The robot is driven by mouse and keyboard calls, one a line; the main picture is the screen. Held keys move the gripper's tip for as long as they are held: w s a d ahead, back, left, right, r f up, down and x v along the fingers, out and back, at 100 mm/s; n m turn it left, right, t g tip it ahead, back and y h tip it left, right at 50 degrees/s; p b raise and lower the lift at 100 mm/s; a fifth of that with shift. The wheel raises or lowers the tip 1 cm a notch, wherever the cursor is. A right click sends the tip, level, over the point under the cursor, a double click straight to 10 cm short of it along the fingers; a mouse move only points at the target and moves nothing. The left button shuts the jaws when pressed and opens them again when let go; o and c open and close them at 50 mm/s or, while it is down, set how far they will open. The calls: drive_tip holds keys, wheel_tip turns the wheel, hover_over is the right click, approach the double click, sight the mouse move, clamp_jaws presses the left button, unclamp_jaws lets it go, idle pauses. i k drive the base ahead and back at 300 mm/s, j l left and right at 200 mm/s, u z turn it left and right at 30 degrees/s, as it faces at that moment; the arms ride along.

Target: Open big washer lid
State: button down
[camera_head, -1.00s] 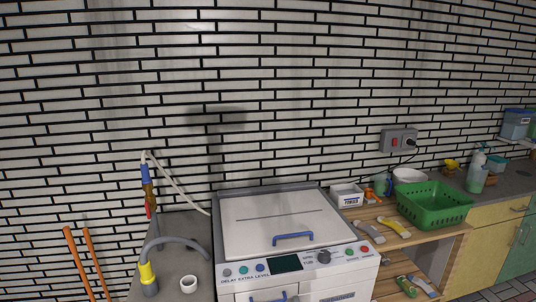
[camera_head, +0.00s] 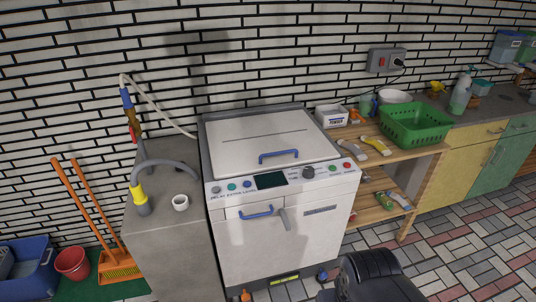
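The big washer (camera_head: 290,235) stands against the brick wall in the middle of the view. Its white top lid (camera_head: 245,141) lies flat and closed. A blue handle (camera_head: 278,156) is fixed near the lid's front edge. The front panel carries a dark display, buttons and a knob, with a second blue handle (camera_head: 256,212) below on a small drawer front. A dark part of my arm shows at the bottom right, in front of the washer. My gripper's fingers cannot be made out.
A grey counter (camera_head: 158,215) with a hose and white cup (camera_head: 180,202) adjoins the washer's left. A wooden shelf (camera_head: 376,159) with a green basket (camera_head: 414,124) stands at right. A broom (camera_head: 120,266), red bucket (camera_head: 73,263) and blue crate (camera_head: 28,268) sit lower left. Tiled floor at right is clear.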

sight(246, 145)
drive_tip(key=i+j+z, duration=0.1)
drive_tip(key=i+j, duration=0.25)
drive_tip(key=i, duration=0.15)
drive_tip(key=i+j+z, duration=0.1)
drive_tip(key=i+j, duration=0.25)
drive_tip(key=i, duration=0.15)
